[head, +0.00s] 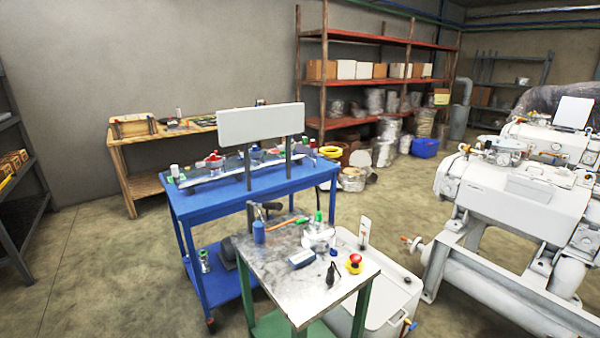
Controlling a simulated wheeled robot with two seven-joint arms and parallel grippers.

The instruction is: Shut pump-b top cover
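A large white pump machine (520,200) stands at the right, cut off by the picture edge. A pale flat panel (574,112) stands tilted up on top of its far part, like a raised cover. No label shows, so I cannot tell which unit is pump-b. A smaller white housing (390,303) stands behind the small metal-topped table, with a narrow pale upright plate (364,231) on it. Neither of my grippers is in view.
A small metal-topped table (275,275) with green legs holds tools and a red button (354,261). A blue cart (190,208) stands behind it. Red shelving (380,43) lines the back wall. Bare floor lies at the left.

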